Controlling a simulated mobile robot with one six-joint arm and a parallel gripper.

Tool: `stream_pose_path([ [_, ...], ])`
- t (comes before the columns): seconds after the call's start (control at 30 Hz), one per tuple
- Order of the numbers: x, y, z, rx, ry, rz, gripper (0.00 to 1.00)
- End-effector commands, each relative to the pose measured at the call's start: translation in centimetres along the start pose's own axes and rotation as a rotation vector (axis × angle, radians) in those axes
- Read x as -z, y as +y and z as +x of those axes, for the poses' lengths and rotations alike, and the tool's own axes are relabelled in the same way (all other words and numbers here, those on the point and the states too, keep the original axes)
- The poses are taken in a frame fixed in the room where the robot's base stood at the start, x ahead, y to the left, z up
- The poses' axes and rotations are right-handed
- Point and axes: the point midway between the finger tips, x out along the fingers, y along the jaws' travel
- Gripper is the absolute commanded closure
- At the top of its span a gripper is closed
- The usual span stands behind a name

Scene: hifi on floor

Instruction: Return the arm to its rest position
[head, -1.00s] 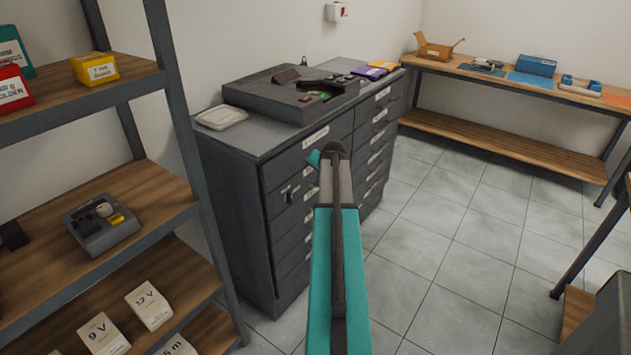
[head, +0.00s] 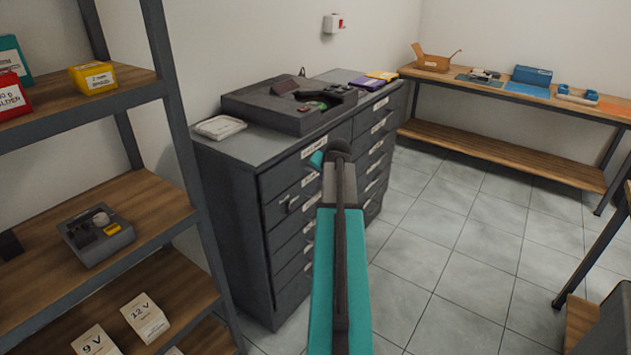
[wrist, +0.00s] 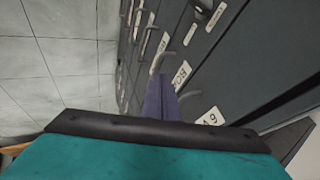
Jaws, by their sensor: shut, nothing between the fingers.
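My arm, teal with a dark strip, rises from the bottom middle of the head view in front of the grey drawer cabinet (head: 232,200). Its far end stops near the cabinet's upper drawers, and my gripper is mostly hidden behind it there. In the wrist view my gripper (wrist: 160,97) shows as narrow purple-grey fingers beyond the dark edge of the teal link. The fingers are shut and empty. Labelled drawer fronts with bar handles (wrist: 150,40) lie beyond them; I cannot tell the exact gap.
A shelf rack (head: 165,80) with boxes stands close on the left. A dark device (head: 262,105) and a pale tray (head: 220,128) sit on the cabinet. A workbench (head: 500,148) runs along the back right. The tiled floor (head: 450,240) between is clear.

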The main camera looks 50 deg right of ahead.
Motion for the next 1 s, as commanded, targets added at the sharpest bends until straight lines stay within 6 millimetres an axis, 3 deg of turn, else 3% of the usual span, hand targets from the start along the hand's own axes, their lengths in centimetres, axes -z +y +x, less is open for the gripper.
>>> stream_pose_path([
  [0.27, -0.3, -0.1, 0.2, 0.0, -0.004, -0.004, 1.0],
  [0.47, -4.0, -0.8, 2.1, -0.009, -0.052, -0.046, 1.0],
  [0.67, -12.1, -1.9, 5.7, -0.033, -0.155, -0.143, 1.0],
  [1.0, -28.2, -2.1, 10.4, -0.082, -0.35, -0.349, 1.0],
])
